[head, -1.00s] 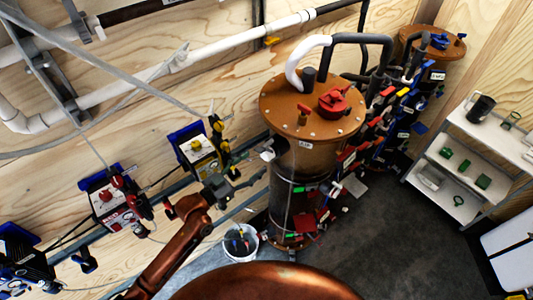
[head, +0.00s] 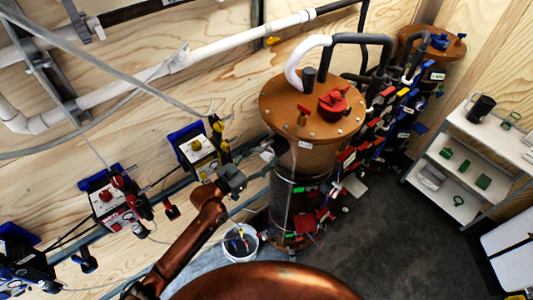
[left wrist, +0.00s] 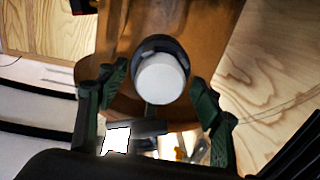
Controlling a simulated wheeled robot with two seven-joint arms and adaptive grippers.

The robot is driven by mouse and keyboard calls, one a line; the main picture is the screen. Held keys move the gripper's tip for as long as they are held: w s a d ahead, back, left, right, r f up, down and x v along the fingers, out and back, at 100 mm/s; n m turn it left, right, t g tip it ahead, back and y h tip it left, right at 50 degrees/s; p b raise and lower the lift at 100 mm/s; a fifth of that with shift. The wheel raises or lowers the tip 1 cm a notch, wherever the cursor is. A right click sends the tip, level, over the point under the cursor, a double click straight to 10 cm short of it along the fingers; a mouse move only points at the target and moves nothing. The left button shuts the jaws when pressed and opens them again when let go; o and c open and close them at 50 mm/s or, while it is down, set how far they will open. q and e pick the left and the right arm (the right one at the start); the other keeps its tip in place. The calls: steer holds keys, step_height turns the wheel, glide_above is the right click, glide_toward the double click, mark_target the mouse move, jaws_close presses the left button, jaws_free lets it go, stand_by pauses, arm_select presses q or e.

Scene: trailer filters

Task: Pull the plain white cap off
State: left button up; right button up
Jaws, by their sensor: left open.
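The plain white cap (left wrist: 162,78) shows in the left wrist view as a round white end in a dark collar, on the side of the brown-topped filter tank (left wrist: 200,25). My left gripper (left wrist: 152,95) is open, with one green-padded finger on each side of the cap and visible gaps between. In the head view my left gripper (head: 262,162) is at the left side of the large tank (head: 312,150), just below its lid, and the cap is largely hidden by it there. The right gripper is not in view.
A white bucket (head: 240,243) stands on the floor below my left arm. Pump boxes (head: 198,150) hang on the plywood wall to the left. Valves and pipes crowd the tank's right side. A shelf (head: 470,160) stands at the right, with dark open floor before it.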

arm_select(q)
steer(key=shift+c, duration=0.2)
stand_by(1.0)
steer(key=c, duration=1.5)
steer(key=shift+a, duration=0.1)
steer(key=shift+p+v, duration=0.7)
steer(key=shift+v, duration=2.25)
